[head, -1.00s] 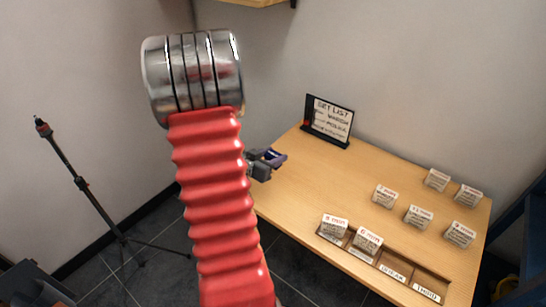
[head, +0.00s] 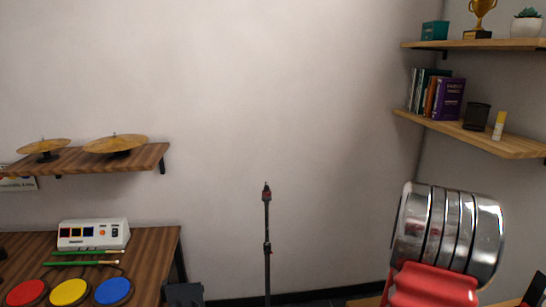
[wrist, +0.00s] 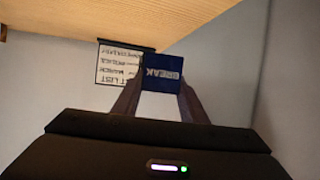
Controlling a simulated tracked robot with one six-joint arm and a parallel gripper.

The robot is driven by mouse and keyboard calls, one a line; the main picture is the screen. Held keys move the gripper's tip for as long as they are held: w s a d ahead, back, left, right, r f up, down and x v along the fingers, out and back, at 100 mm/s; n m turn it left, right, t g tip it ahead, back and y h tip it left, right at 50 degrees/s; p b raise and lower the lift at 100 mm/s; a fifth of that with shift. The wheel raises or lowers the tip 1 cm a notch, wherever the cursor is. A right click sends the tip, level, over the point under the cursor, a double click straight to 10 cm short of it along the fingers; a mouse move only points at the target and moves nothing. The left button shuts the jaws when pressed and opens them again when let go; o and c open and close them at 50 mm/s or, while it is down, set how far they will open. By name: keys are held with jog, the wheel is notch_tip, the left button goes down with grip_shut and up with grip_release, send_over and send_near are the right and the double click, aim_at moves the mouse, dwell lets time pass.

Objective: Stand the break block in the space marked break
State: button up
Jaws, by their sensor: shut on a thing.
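The break block (wrist: 162,70) is dark blue with pale lettering, which appears upside down in the wrist view. My gripper (wrist: 163,86) is shut on it, with one finger at each side. The block is held in the air, apart from the light wood table (wrist: 80,14) along the top of the wrist view. The marked space is in neither current view. My gripper is out of the head view, which shows only part of my arm at lower right.
A set list board (wrist: 118,64) appears upside down behind the block. In the head view, a black stand (head: 267,240) is in the middle. A dark wood table (head: 150,255) with coloured pads is at left. Wall shelves (head: 480,135) are at right.

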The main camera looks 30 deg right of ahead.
jog(key=w+a+r+n+t+y, duration=0.1)
jog(key=w+a+n+t, duration=0.4)
jog(key=w, duration=0.6)
jog(key=w+a+r+n+t+y, duration=0.1)
jog(key=w+a+n+t, duration=0.15)
jog(key=w+a, duration=0.7)
jog(key=w+a+r+n+t+y, duration=0.15)
jog(key=w+a+n+t, duration=0.3)
jog(key=w, duration=0.75)
jog(key=w+a+r+n+t+y, duration=0.1)
jog(key=w+a+n+y, duration=0.1)
jog(key=a, duration=1)
jog(key=w+a+r+n+t+y, duration=0.1)
jog(key=w+a, duration=0.5)
jog(key=a, duration=0.6)
jog(key=w+a+r+n+t+y, duration=0.2)
jog(key=w+a+n+y, duration=0.2)
jog(key=a, duration=0.8)
jog(key=n+y, duration=0.1)
jog(key=y, duration=0.1)
jog(key=shift+r+y, duration=0.3)
jog(key=shift+y, duration=0.05)
jog(key=shift+a, duration=0.1)
jog(key=s+f, duration=0.5)
jog(key=f, duration=0.1)
jog(key=shift+f, duration=0.15)
jog(key=shift+d, duration=0.2)
